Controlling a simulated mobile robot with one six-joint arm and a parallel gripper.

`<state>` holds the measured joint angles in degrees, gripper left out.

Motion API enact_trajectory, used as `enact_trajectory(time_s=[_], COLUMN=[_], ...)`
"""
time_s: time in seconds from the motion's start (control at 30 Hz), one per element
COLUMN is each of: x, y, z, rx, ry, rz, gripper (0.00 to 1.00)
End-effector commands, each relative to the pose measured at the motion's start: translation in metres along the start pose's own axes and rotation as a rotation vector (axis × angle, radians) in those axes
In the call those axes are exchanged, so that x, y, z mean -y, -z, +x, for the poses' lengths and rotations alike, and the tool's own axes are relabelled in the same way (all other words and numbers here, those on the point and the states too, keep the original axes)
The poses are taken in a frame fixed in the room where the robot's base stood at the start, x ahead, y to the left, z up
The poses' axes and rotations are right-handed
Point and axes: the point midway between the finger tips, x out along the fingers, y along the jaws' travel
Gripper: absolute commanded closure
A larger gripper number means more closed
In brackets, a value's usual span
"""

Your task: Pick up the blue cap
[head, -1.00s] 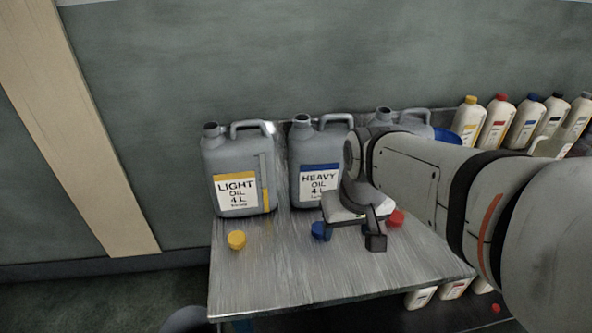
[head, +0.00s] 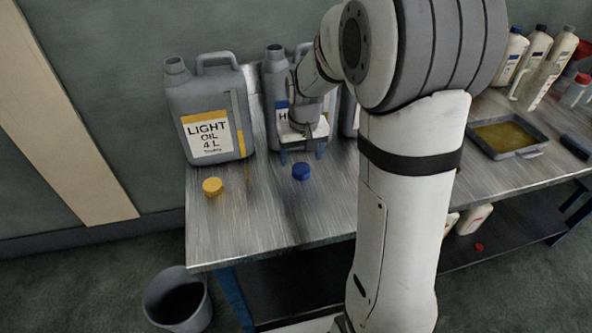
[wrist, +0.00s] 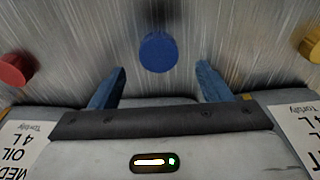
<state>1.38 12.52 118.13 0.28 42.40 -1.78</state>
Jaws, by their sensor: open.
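The blue cap (head: 301,171) lies on the metal table in front of the heavy oil canister. In the wrist view the blue cap (wrist: 158,52) sits centred, a little beyond my fingertips and in line with the gap between them. My gripper (head: 301,152) is over the table, just behind the cap in the head view. In the wrist view its two blue fingers (wrist: 160,76) are spread apart with nothing between them. The cap appears apart from both fingers.
A yellow cap (head: 212,187) stands left of the blue cap, and a red cap (wrist: 17,68) shows in the wrist view. The light oil canister (head: 207,110) and heavy oil canister (head: 272,100) stand behind. A tray (head: 507,137) is at right. The table front (head: 270,225) is clear.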

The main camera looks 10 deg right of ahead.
Motion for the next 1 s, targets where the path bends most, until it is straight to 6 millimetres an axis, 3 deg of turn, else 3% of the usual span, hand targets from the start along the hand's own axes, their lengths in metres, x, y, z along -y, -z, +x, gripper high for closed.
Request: enact_trajectory(time_s=[0.2,0.53,1.0], x=[-0.002,-0.002,-0.002], y=[-0.004,-0.004,-0.004], z=[0.033,0.04,0.039], rx=[0.004,0.001,0.001], ry=[0.0,0.0,0.0], rz=[0.001,0.001,0.002], gripper=[0.29,0.29,0.68])
